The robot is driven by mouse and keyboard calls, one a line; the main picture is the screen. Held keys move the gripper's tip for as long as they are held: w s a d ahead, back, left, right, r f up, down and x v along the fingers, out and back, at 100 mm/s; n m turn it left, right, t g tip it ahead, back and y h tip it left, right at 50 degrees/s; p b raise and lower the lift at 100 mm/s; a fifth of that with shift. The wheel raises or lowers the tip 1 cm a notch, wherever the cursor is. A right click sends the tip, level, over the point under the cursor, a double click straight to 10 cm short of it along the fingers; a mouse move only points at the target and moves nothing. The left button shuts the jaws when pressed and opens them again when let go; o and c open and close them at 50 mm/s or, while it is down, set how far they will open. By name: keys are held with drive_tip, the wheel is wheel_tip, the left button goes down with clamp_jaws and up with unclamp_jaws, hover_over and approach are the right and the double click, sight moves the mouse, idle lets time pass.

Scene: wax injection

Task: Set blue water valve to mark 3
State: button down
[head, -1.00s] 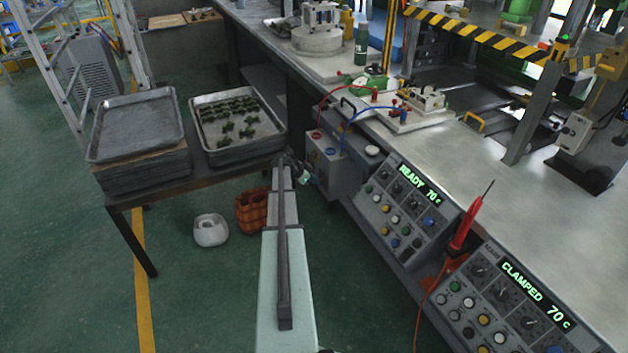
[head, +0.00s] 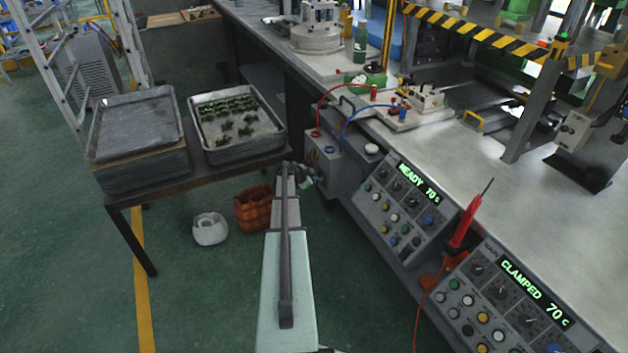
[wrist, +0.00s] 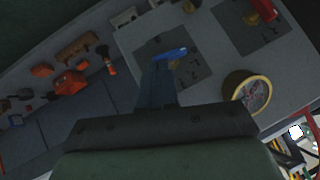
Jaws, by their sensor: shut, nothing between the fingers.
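The blue water valve shows in the wrist view as a small blue lever (wrist: 170,53) on a dark plate with faint marks (wrist: 182,72). The mark numbers are too small and dim to read. My gripper (wrist: 160,68) is shut and empty, its fingertips just at the blue lever; I cannot tell whether they touch it. A red valve handle (wrist: 264,9) sits on a second dark plate at the upper right. In the head view my gripper is at the far end of my arm, beside the grey box (head: 345,172); the valve face is hidden there.
A round yellow-rimmed gauge (wrist: 247,92) is right of the valve. Red and orange tools (wrist: 70,84) lie at the left. In the head view, a control panel (head: 405,208) stands right of my arm. An orange basket (head: 253,208) and white pot (head: 209,229) are on the floor.

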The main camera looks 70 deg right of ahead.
drive_tip(key=shift+s+a+f+m+t+h, duration=0.3)
drive_tip(key=shift+m+t+h, duration=0.2)
drive_tip(key=shift+t+h, duration=0.15)
drive_tip(key=shift+f+m+h, duration=0.2)
drive_tip(key=shift+m+h, duration=0.1)
drive_tip(key=shift+h, duration=0.15)
drive_tip(key=shift+s+a+f, duration=0.15)
drive_tip(key=shift+f, duration=0.6)
idle(0.6)
drive_tip(key=shift+f, duration=0.7)
idle(1.4)
